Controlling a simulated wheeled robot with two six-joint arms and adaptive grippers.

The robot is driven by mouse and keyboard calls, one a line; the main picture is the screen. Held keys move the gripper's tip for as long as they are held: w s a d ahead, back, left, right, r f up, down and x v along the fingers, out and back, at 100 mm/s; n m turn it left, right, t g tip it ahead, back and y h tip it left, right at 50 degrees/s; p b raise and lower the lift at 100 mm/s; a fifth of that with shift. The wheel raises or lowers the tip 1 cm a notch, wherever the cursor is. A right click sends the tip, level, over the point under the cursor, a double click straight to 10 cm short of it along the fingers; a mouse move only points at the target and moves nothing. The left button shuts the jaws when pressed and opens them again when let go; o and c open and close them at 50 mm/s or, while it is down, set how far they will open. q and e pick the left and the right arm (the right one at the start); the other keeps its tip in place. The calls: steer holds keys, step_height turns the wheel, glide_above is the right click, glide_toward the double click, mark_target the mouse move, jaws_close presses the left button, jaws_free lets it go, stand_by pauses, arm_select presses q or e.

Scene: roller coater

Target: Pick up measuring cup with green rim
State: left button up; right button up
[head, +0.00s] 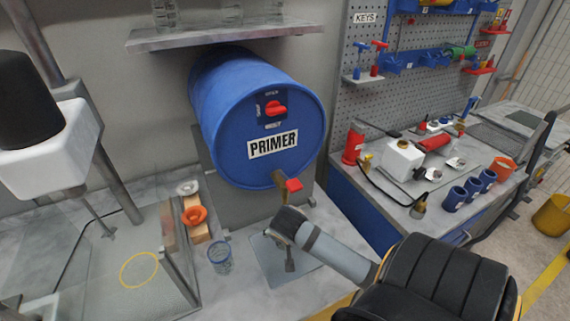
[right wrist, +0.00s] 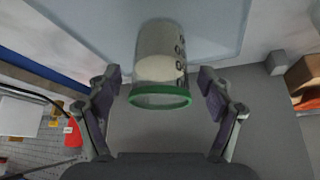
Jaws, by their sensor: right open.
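The measuring cup with the green rim (right wrist: 160,96) shows in the right wrist view. It is clear, has dark markings and stands on a pale plate. My right gripper (right wrist: 160,82) is open, with one finger on each side of the cup and visible gaps between. In the head view my right gripper (head: 289,262) is low over the pale plate (head: 262,262), below the drum's tap. The green-rimmed cup is hidden there behind my gripper and wrist. My left gripper is not in view.
A blue PRIMER drum (head: 235,110) with a red-handled tap (head: 292,185) stands behind my gripper. A clear cup with a blue rim (head: 220,258) stands left of the plate. A glass panel (head: 180,255) stands at the left.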

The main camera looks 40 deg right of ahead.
steer(key=x, duration=0.2)
steer(key=shift+w+d+f, duration=0.15)
steer(key=shift+f, duration=0.05)
steer(key=shift+r, duration=0.1)
steer(key=c, duration=1.5)
steer(key=shift+r, duration=0.1)
